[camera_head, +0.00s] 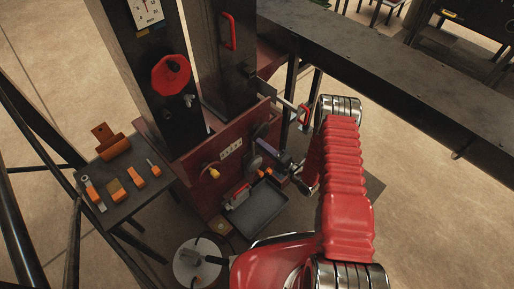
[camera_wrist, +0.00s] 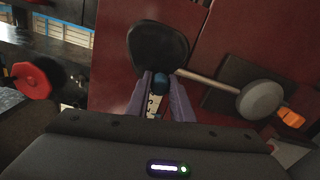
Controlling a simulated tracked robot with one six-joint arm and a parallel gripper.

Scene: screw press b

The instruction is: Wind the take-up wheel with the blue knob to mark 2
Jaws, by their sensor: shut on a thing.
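The take-up wheel is a dark round disc (camera_wrist: 158,42) on the dark red panel in the wrist view; it also shows edge-on in the head view (camera_head: 261,131). The blue knob (camera_wrist: 160,82) sits at the disc's lower edge. My gripper (camera_wrist: 164,88) has its two purple fingers shut on the blue knob, one on each side. In the head view my gripper (camera_head: 270,152) reaches the wheel from the right.
A dark tray (camera_head: 256,208) lies below the panel. A red octagonal knob (camera_head: 170,74) is on the left column. A side table (camera_head: 127,185) holds orange-handled tools.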

